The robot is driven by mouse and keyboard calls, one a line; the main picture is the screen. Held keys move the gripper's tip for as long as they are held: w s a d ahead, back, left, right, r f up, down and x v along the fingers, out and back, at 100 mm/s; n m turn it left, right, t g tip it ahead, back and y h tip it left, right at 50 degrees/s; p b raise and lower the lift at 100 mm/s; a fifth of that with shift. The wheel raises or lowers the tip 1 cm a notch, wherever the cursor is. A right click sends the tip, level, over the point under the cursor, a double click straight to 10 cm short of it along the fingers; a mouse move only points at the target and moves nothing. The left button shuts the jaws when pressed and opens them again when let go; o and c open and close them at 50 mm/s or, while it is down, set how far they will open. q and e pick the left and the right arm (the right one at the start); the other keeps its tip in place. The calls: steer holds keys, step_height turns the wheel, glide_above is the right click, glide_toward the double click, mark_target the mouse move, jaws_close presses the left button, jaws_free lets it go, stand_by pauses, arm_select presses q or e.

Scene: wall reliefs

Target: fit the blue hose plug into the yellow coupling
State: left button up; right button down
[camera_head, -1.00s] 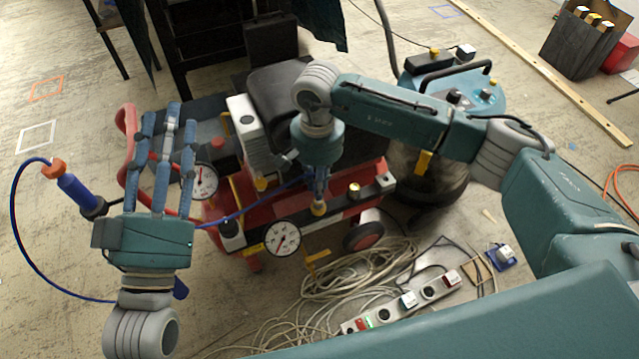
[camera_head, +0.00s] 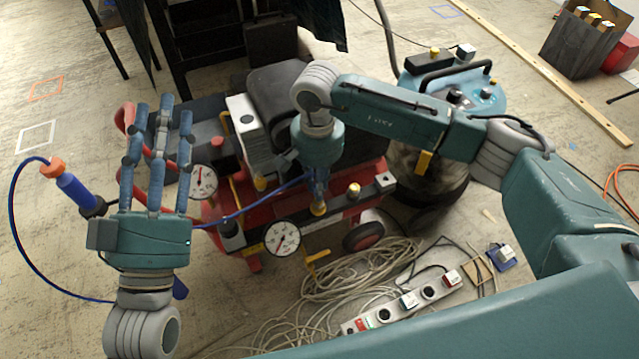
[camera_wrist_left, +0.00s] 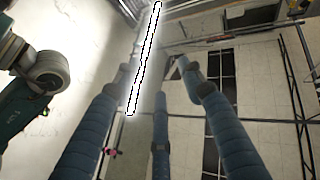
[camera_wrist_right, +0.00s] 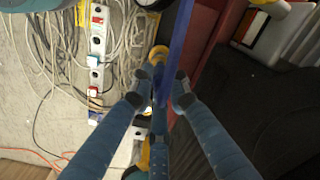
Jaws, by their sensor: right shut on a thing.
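My right gripper (camera_head: 318,190) points down over the red machine and is shut on the blue hose plug, which its fingers mostly hide. In the right wrist view the fingers (camera_wrist_right: 160,90) close around it, with the blue hose (camera_wrist_right: 179,45) running past them. The yellow coupling (camera_head: 318,209) shows just under the fingertips, and also in the right wrist view (camera_wrist_right: 158,53). I cannot tell whether the plug is inside it. My left gripper (camera_head: 160,112) is open and empty, its fingers pointing up, left of the machine.
The red machine (camera_head: 285,205) carries gauges (camera_head: 282,239) and other yellow-tipped fittings. A blue cylinder with an orange end (camera_head: 75,192) and a looping hose is at the left. Coiled cable (camera_head: 350,275) and a power strip (camera_head: 400,303) lie in front. A teal vacuum-like machine (camera_head: 455,90) stands behind.

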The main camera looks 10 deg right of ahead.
arm_select(q)
steer(key=shift+s+r, duration=0.2)
steer(key=shift+r, duration=0.1)
arm_select(e)
steer(key=shift+f, duration=0.15)
arm_select(q)
steer(key=shift+r+t, duration=0.1)
steer(key=shift+t, duration=0.2)
steer(key=shift+s+r+t+b, duration=0.3)
steer(key=shift+s+r+t, duration=0.3)
steer(key=shift+r, duration=0.3)
arm_select(e)
steer(key=shift+f, duration=0.25)
steer(key=c, duration=1.6)
jaws_free()
arm_select(q)
steer(key=shift+s+r+h, duration=0.1)
steer(key=shift+r+h, duration=0.05)
steer(key=shift+h, duration=0.15)
arm_select(e)
steer(key=shift+r, duration=0.55)
step_height(320, 180, up, 11)
steer(key=shift+s+d+r, duration=0.1)
steer(key=shift+d, duration=0.05)
